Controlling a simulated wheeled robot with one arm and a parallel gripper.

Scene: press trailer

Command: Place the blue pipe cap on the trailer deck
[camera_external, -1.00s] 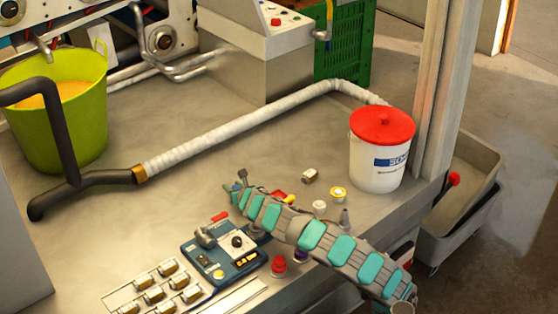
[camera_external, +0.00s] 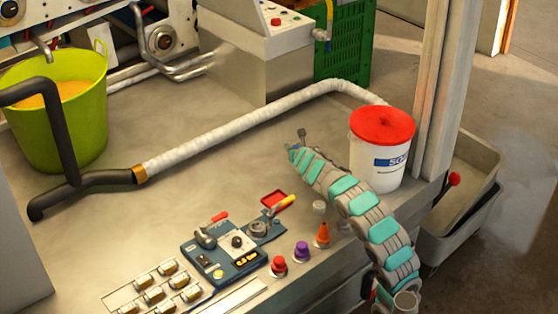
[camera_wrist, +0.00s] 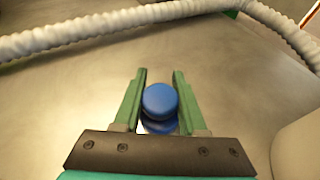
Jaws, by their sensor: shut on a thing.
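The blue pipe cap (camera_wrist: 159,101) sits between the two green fingers of my gripper (camera_wrist: 160,88) in the wrist view, and the gripper is shut on it. In the external view my gripper (camera_external: 298,145) is over the grey trailer deck (camera_external: 215,185), left of the white bucket. I cannot make out the cap clearly there. Bare deck lies beneath and ahead of the cap in the wrist view; the gap between cap and deck is hard to tell.
A white bucket with a red lid (camera_external: 381,135) stands close right of my arm. A pale ribbed hose (camera_external: 240,125) crosses behind. A blue control panel (camera_external: 233,247), red knob (camera_external: 278,265), purple knob (camera_external: 302,250) and orange cone (camera_external: 322,233) line the front. Mid-deck is clear.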

